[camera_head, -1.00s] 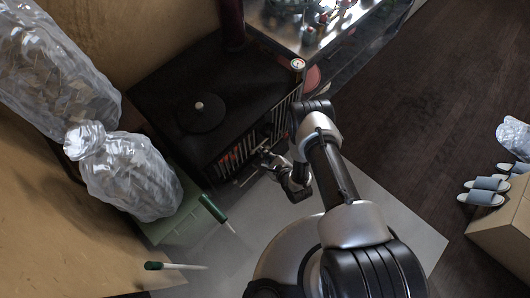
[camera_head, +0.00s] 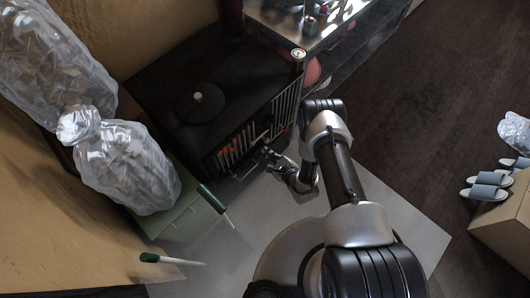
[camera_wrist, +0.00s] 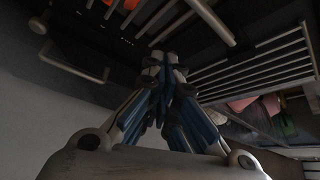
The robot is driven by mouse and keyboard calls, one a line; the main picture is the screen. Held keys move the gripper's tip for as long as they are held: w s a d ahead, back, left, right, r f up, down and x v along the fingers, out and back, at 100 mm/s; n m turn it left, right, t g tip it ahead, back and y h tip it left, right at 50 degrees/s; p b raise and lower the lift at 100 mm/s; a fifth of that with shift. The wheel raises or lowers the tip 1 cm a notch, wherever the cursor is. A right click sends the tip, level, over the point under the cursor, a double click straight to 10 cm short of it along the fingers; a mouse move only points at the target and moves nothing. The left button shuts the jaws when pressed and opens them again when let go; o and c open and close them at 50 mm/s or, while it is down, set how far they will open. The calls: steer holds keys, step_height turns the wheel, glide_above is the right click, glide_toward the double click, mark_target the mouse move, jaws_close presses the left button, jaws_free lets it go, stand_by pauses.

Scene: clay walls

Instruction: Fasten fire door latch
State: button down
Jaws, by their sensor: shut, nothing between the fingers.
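The black stove (camera_head: 170,85) stands at the upper middle of the head view. Its barred fire door (camera_head: 236,149) faces my arm, with an orange glow behind the bars. My gripper (camera_head: 264,154) is close in front of the stove. In the wrist view the gripper (camera_wrist: 164,62) has its fingers together and empty, near the dark stove front. A rod (camera_wrist: 211,22) with a free rounded end juts in above and right of the fingertips, possibly the latch handle. A bar handle (camera_wrist: 72,66) sits to their left. Whether the fingers touch anything is unclear.
A side rack (camera_wrist: 258,62) of metal bars lies right of the fingers. A can (camera_head: 298,54) stands at the stove's corner. A green box (camera_head: 178,216), plastic bags (camera_head: 125,165) and two green-handled tools (camera_head: 213,200) are on the left. Dark floor (camera_head: 405,110) is open to the right.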

steer(key=s+d+r+p, duration=0.2)
steer(key=s+d+r, duration=0.1)
steer(key=d+r, duration=0.1)
steer(key=shift+s+d+r, duration=0.2)
steer(key=shift+s+d, duration=0.15)
steer(key=shift+d, duration=0.3)
